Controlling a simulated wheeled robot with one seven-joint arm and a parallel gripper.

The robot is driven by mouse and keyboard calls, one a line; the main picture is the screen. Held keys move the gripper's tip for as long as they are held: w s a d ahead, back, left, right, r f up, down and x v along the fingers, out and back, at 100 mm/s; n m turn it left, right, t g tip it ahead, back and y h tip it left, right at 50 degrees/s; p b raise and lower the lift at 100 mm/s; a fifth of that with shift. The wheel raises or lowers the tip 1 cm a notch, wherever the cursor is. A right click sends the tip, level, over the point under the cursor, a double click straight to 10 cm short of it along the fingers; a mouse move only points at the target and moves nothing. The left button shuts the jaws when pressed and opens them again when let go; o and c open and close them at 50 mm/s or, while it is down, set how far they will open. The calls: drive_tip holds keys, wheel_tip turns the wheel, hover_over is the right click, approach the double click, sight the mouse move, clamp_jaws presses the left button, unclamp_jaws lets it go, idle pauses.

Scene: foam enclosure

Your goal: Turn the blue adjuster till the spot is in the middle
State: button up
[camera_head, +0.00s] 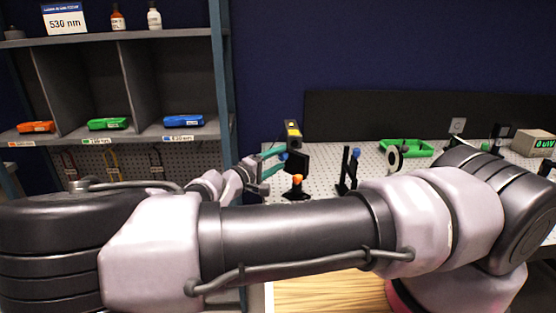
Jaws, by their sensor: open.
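My gripper (274,160) is at the left end of the perforated optics table, with its teal fingers apart. The fingers point right, towards a black mount (298,161) with an orange knob (297,179) at its front. A small blue knob (284,156) shows at the mount's left edge, close to the fingertips; I cannot tell whether they touch it. A second black mount (346,170) to the right has a blue knob (357,153) on top. A small pale square target (457,125) stands at the back right. No light spot can be made out.
My arm crosses the foreground and hides the table's front. A green tray (405,147), a round-faced mount (394,159) and a meter with a green display (544,143) stand to the right. A grey shelf (150,133) holding coloured cases is at left.

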drive_tip(key=v, duration=1)
drive_tip(key=shift+a, duration=0.15)
drive_tip(key=shift+s, duration=0.1)
drive_tip(key=d+m+g+y, duration=0.1)
drive_tip(key=d+g, duration=0.2)
drive_tip(key=d, duration=0.1)
drive_tip(key=d+f+m+g+y, duration=0.1)
drive_tip(key=d+m+g, duration=0.1)
drive_tip(key=d+g, duration=0.2)
drive_tip(key=d+m+g+y, duration=0.1)
drive_tip(key=d+g, duration=0.3)
drive_tip(key=d, duration=0.1)
drive_tip(key=shift+w+f+m, duration=0.3)
drive_tip(key=shift+f+m, duration=0.05)
drive_tip(key=shift+m, duration=0.05)
drive_tip(key=s+d+r+m+t+y, duration=0.1)
drive_tip(key=s+d+r+m+y, duration=0.1)
drive_tip(key=r, duration=0.7)
drive_tip(key=s+d+r+m+t+y, duration=0.2)
drive_tip(key=s+d+r+y, duration=0.3)
drive_tip(key=d+r, duration=0.3)
drive_tip(key=s+d+r+m+t+y, duration=0.2)
drive_tip(key=s+d+r+m+y, duration=0.1)
drive_tip(key=r, duration=0.9)
drive_tip(key=shift+s+d+y, duration=0.15)
drive_tip(key=shift+d+y, duration=0.75)
drive_tip(key=shift+d, duration=0.05)
